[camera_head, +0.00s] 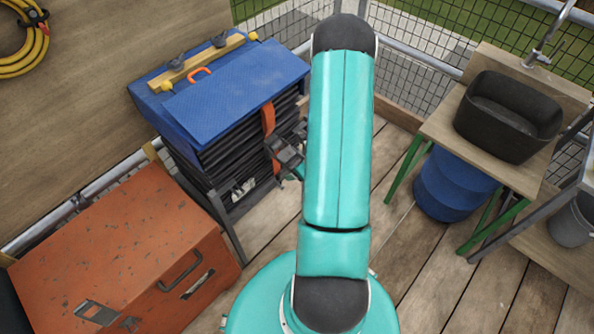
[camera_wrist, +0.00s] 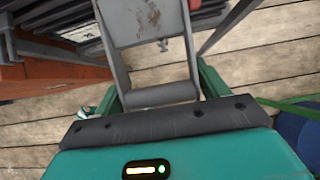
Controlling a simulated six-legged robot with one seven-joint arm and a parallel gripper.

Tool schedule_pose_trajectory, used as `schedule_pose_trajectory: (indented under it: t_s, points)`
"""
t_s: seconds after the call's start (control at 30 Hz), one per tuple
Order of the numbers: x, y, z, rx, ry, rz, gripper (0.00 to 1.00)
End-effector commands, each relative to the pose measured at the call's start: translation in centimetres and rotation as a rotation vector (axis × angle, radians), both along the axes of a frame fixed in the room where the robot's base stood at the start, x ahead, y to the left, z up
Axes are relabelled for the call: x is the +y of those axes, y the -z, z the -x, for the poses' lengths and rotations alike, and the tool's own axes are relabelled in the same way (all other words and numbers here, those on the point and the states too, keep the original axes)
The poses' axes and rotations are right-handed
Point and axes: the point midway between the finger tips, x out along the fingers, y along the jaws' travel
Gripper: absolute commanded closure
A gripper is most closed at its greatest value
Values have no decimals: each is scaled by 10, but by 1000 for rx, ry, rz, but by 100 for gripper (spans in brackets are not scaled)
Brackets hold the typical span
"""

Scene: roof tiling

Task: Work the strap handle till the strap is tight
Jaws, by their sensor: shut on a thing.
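The orange strap (camera_head: 268,130) runs down the side of a stack of dark tiles (camera_head: 225,160) under a blue cover. The strap's grey metal ratchet handle (camera_head: 289,152) sticks out from the strap toward my arm. In the wrist view the handle (camera_wrist: 160,96) shows as a worn metal frame ending in a cross bar. My gripper (camera_wrist: 158,92) is shut on that bar, with a teal finger at each side. In the head view my arm hides most of the gripper. The strap's tension cannot be told.
A yellow and orange lifting bar (camera_head: 200,62) lies on the blue cover (camera_head: 240,92). An orange chest (camera_head: 115,255) stands front left. A workbench (camera_head: 445,125) with a black basin (camera_head: 508,115) and a blue drum (camera_head: 452,185) stand right. Plank floor (camera_head: 420,250) is clear between.

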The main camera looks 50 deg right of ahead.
Motion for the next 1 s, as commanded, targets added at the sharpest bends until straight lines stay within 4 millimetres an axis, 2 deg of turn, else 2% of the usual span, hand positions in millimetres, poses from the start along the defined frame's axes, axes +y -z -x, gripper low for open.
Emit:
schedule_pose_trajectory:
  t_s: [0.3,0.77,0.8,0.9,1.0]
  points:
    - [0,-11,6,3,3,-1,68]
    - [-1,-12,8,5,6,-2,68]
    - [-1,-12,8,5,6,-2,23]
    - [0,-12,7,4,5,-2,5]
    - [0,-13,6,3,3,-2,5]
